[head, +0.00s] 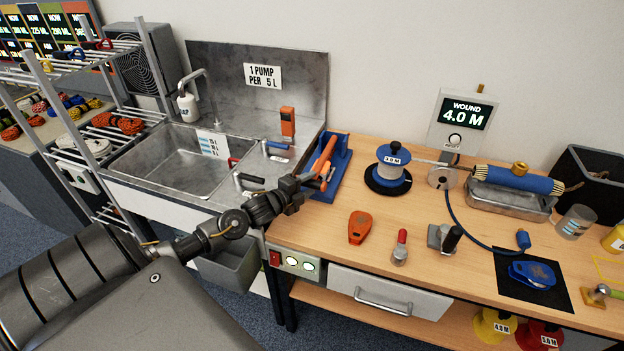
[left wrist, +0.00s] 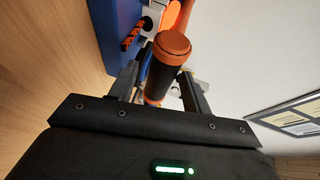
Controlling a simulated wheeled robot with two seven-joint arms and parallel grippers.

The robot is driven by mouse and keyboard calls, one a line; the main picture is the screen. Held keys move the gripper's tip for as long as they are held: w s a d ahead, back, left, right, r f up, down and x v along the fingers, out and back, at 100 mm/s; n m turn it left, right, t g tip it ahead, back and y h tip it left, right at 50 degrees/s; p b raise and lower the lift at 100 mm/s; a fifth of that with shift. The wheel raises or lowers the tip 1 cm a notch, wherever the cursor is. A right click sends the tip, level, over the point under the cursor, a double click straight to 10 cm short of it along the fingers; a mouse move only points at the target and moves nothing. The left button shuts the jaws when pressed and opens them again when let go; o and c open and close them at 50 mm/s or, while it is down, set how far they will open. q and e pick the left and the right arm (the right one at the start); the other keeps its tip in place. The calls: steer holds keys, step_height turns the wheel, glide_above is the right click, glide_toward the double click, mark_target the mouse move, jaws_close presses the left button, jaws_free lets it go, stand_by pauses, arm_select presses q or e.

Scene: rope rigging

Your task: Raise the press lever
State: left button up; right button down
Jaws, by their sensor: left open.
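The blue press (head: 339,167) stands on the left part of the wooden bench, beside the sink. Its orange lever (head: 325,153) slants across the front of it. My left gripper (head: 310,181) is at the press, close to the lever's lower end. In the left wrist view, a black handle with an orange cap (left wrist: 172,45) lies between the two open fingers of my left gripper (left wrist: 160,82). I cannot tell whether either finger touches it. The blue press body (left wrist: 107,25) shows behind at upper left. My right gripper is in neither view.
The metal sink (head: 185,165) is left of the press. A blue spool (head: 393,160) stands to its right. The bench just right of the press is clear.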

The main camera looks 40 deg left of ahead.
arm_select(q)
steer(key=shift+w+d+f, duration=0.1)
steer(key=shift+w+f, duration=0.05)
steer(key=shift+w, duration=0.6)
steer(key=shift+w+f, duration=0.15)
steer(key=shift+w, duration=0.55)
